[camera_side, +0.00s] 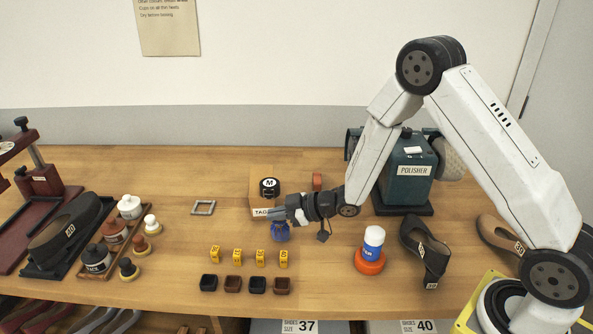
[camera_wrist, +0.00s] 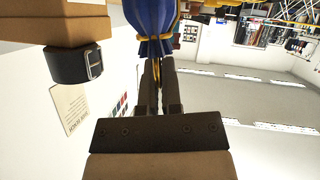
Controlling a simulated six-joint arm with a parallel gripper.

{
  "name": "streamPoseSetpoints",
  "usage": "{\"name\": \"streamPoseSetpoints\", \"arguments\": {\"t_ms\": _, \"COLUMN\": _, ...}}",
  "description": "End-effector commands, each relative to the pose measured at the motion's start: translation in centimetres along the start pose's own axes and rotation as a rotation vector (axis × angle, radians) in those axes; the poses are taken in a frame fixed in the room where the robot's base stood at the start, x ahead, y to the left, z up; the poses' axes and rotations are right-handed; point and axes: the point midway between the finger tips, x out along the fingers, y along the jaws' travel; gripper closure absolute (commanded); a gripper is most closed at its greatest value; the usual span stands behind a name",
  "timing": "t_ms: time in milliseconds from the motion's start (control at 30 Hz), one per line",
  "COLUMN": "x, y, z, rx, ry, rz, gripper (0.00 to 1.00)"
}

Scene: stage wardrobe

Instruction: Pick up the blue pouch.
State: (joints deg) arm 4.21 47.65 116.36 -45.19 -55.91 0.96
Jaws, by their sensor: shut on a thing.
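The blue pouch (camera_side: 280,231) hangs at the tips of my gripper (camera_side: 275,214) in the side view, in front of the cardboard box. In the wrist view the pouch (camera_wrist: 150,17) has a yellow cord around its gathered neck. I cannot tell whether the pouch touches the table.
The cardboard box (camera_side: 262,182) marked TAG, with a rolled black belt (camera_side: 269,188) on it, stands close behind. Several yellow tags (camera_side: 237,256) and small dark cups (camera_side: 233,284) lie in front. A blue-and-white bottle (camera_side: 372,243) stands to the right.

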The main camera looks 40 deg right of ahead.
Motion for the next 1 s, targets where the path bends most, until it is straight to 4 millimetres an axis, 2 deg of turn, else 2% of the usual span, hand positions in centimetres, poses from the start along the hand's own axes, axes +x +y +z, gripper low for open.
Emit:
{"name": "streamPoseSetpoints", "arguments": {"t_ms": 700, "x": -3.0, "y": 1.4, "z": -7.3, "rx": -0.002, "ry": 0.003, "rz": 0.000, "gripper": 1.00}}
{"name": "streamPoseSetpoints", "arguments": {"t_ms": 1000, "x": -3.5, "y": 1.7, "z": -8.4, "rx": -0.001, "ry": 0.002, "rz": 0.000, "gripper": 1.00}}
